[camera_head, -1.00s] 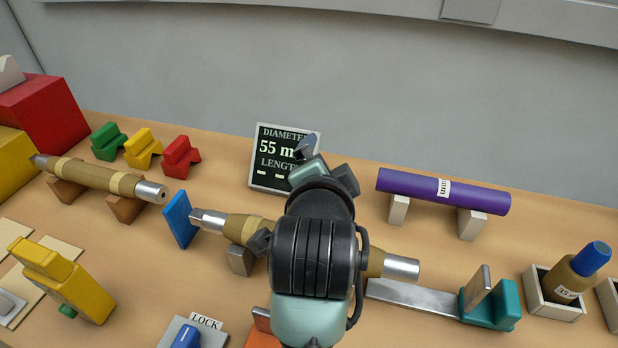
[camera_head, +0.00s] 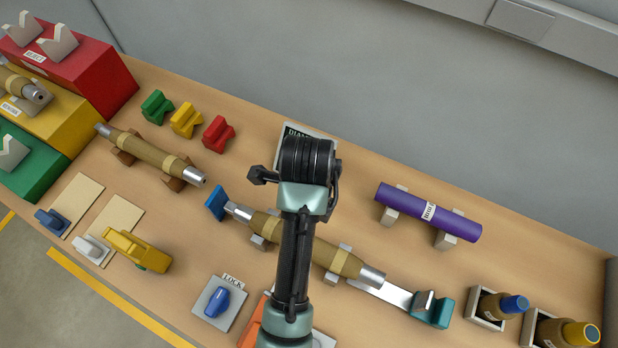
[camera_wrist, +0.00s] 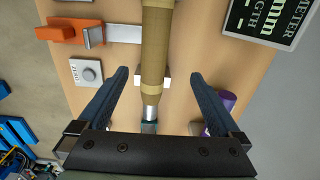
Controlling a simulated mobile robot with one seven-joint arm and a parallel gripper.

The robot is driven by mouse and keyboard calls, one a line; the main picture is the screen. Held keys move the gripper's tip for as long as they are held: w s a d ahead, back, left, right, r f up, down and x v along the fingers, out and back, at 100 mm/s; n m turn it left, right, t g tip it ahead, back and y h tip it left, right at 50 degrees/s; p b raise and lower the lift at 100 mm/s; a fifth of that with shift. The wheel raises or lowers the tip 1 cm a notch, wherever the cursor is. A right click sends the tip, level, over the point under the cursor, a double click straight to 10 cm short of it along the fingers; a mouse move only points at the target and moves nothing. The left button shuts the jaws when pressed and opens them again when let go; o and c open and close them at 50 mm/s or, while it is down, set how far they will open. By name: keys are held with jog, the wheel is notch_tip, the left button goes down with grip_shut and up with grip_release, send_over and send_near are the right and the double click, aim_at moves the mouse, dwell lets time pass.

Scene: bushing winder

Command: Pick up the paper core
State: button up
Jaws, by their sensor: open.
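A brown paper-wrapped core (camera_head: 335,260) with lighter bands and metal ends lies on white rests in the middle of the table, between a blue plate and a teal stop. My arm hides part of it in the head view. In the wrist view the core (camera_wrist: 156,50) runs lengthwise between the fingers of my gripper (camera_wrist: 158,78). The fingers are open and apart from it on both sides; how far above it they are, I cannot tell. My fingertips are hidden in the head view. A similar core (camera_head: 150,152) lies on brown rests to the left.
A purple tube (camera_head: 455,223) rests on white blocks behind and right. The diameter display (camera_wrist: 270,15) stands behind my arm. An orange block (camera_wrist: 65,30) and the lock switch (camera_head: 217,300) are on the near side. Red (camera_head: 105,75), yellow and green boxes stand far left.

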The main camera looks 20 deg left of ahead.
jog(key=f, duration=0.2)
jog(key=f+b, duration=0.1)
jog(key=f, duration=0.4)
jog(key=shift+s+f, duration=0.2)
jog(key=shift+s, duration=0.05)
jog(key=shift+s+a+f+p, duration=0.15)
jog(key=shift+f+p, duration=0.15)
jog(key=shift+f, duration=1.1)
jog(key=shift+s+a+f+p, duration=0.1)
jog(key=shift+f+p, duration=0.2)
jog(key=shift+f, duration=1.05)
grip_shut()
jog(key=shift+r, duration=0.1)
